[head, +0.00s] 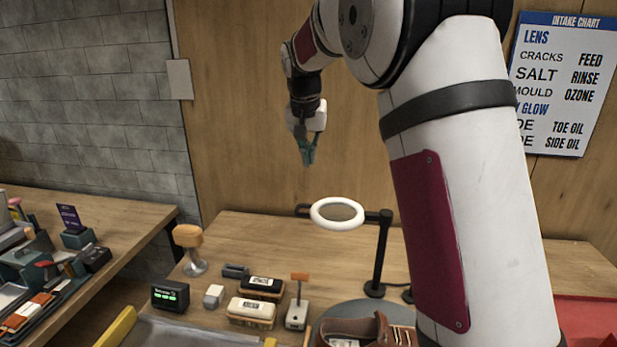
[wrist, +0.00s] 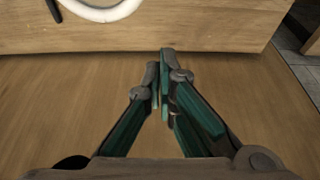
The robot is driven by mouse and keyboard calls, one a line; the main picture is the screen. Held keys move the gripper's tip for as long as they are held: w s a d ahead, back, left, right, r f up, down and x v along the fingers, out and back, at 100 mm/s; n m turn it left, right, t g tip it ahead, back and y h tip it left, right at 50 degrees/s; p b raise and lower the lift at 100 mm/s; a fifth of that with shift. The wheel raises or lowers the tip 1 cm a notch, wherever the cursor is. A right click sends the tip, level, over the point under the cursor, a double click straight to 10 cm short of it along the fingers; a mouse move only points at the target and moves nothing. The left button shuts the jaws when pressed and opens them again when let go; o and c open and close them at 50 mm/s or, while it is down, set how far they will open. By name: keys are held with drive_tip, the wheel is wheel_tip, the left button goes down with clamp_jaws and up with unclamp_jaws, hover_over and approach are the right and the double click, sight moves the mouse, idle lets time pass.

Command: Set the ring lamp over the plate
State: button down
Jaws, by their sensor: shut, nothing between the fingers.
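The ring lamp (head: 338,227) has a white ring on a black arm and an upright black post. Its ring is level or nearly so and hangs above the table, behind and over the far part of the round grey plate (head: 345,307). A brown shoe (head: 362,330) stands on the plate; my arm and the bottom picture edge hide part of both. My gripper (head: 308,163) is shut and empty, pointing down, above and to the left of the lamp ring. In the wrist view the shut fingers (wrist: 165,58) show, with part of the white ring (wrist: 100,13) at the top left.
Brushes (head: 251,312), a small block (head: 213,296), a timer (head: 170,296) and a wooden-topped stand (head: 190,245) crowd the table left of the plate. A wooden wall (head: 250,120) rises behind. A red surface (head: 588,318) lies at the right. The air around my gripper is clear.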

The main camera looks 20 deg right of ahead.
wheel_tip(320, 180, down, 10)
drive_tip(key=p, duration=0.2)
drive_tip(key=shift+s+a+r+p, duration=0.15)
drive_tip(key=shift+s+p, duration=0.15)
drive_tip(key=shift+s+a, duration=0.1)
idle(0.4)
